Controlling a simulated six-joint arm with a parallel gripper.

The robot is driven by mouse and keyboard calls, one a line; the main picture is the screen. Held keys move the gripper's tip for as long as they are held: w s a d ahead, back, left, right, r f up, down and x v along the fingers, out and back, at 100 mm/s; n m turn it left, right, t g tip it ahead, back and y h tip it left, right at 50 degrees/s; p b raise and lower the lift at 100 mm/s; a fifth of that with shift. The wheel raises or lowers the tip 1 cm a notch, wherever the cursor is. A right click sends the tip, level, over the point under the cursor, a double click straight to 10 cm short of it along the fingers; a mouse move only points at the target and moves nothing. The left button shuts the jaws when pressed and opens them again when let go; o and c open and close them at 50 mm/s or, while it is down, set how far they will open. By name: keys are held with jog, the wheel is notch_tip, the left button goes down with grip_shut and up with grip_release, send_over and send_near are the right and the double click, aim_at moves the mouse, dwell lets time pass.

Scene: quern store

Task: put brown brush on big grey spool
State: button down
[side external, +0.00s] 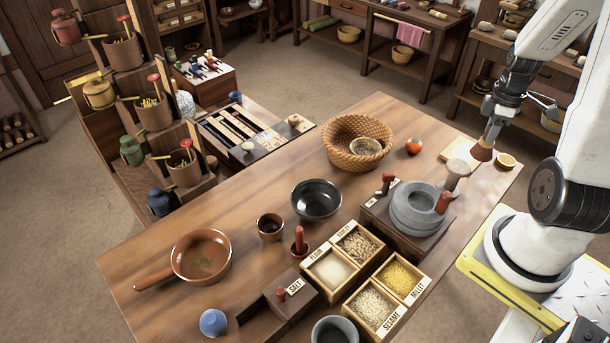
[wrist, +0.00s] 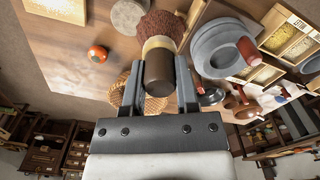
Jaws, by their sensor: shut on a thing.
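My gripper (side external: 493,125) is shut on the handle of the brown brush (side external: 482,151), whose dark red-brown bristles point down. In the wrist view my gripper (wrist: 160,82) grips the dark handle of the brush (wrist: 162,24) between its two fingers, with a pale band above the bristles. The big grey spool (side external: 457,175) stands upright on the table by the quern, with its round top bare. In the wrist view the top of the spool (wrist: 128,14) lies just left of the bristles. The brush is held above the table, apart from the spool, to its upper right in the side view.
A grey stone quern (side external: 420,208) with a red handle stands close left of the spool. A wicker basket (side external: 343,153) and labelled grain boxes (side external: 372,301) stand further off.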

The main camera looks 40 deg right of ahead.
jog(key=w+d+f, duration=0.4)
jog(key=f, duration=0.2)
jog(key=shift+w, duration=0.15)
jog(key=shift+d, duration=0.1)
jog(key=shift+w+d+f, duration=0.1)
jog(key=shift+f, duration=0.8)
jog(key=shift+w+d+f, duration=0.1)
jog(key=shift+f, duration=0.8)
jog(key=shift+a+f, duration=0.1)
jog(key=shift+f, duration=0.1)
jog(key=shift+c, duration=1.8)
grip_release()
jog(key=shift+r, duration=0.2)
notch_tip(320, 180, up, 12)
